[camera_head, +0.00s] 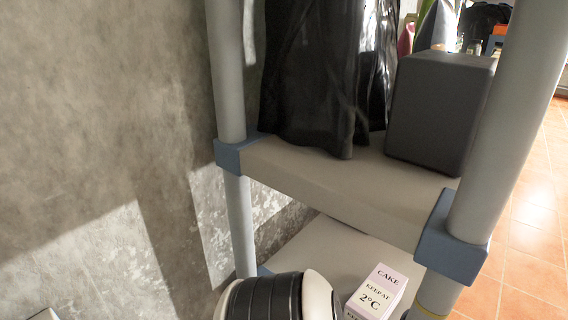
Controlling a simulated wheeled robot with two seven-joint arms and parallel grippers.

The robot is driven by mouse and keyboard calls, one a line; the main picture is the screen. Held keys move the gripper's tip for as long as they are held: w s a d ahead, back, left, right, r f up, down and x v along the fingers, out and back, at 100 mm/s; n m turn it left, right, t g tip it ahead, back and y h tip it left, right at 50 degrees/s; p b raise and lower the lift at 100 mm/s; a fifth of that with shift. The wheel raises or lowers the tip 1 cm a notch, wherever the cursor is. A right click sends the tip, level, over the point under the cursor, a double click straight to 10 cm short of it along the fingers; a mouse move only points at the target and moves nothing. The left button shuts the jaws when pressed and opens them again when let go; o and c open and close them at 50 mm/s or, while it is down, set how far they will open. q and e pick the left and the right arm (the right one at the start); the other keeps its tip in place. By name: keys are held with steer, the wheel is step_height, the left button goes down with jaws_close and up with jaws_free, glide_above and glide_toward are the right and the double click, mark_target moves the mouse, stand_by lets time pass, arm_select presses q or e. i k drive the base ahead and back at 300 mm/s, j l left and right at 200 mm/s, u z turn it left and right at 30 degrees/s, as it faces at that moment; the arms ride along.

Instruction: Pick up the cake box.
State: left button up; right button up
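The cake box (378,289) is a small pale pinkish-white carton printed "CAKE" and "KEEP AT 2°C". It sits on the lower shelf (323,249) near the bottom edge of the view, close to the front right post. Its lower part is cut off by the picture edge. Neither of my grippers shows in this view, so I cannot see where they are relative to the box.
The upper shelf board (340,190) lies above and behind the box and carries a black bag (325,85) and a dark grey block (437,112). Grey posts (511,125) with blue joints hold the shelves. A stained wall (95,130) is at left, tiled floor (525,235) at right.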

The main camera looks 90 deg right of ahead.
mark_target(375, 298)
steer(key=z, duration=3.45)
steer(key=k+u, duration=0.15)
steer(key=u, duration=0.35)
steer(key=k+j+u, duration=0.1)
steer(key=u, duration=0.35)
steer(key=i+z, duration=0.25)
steer(key=l+z, duration=0.1)
steer(key=z, duration=0.15)
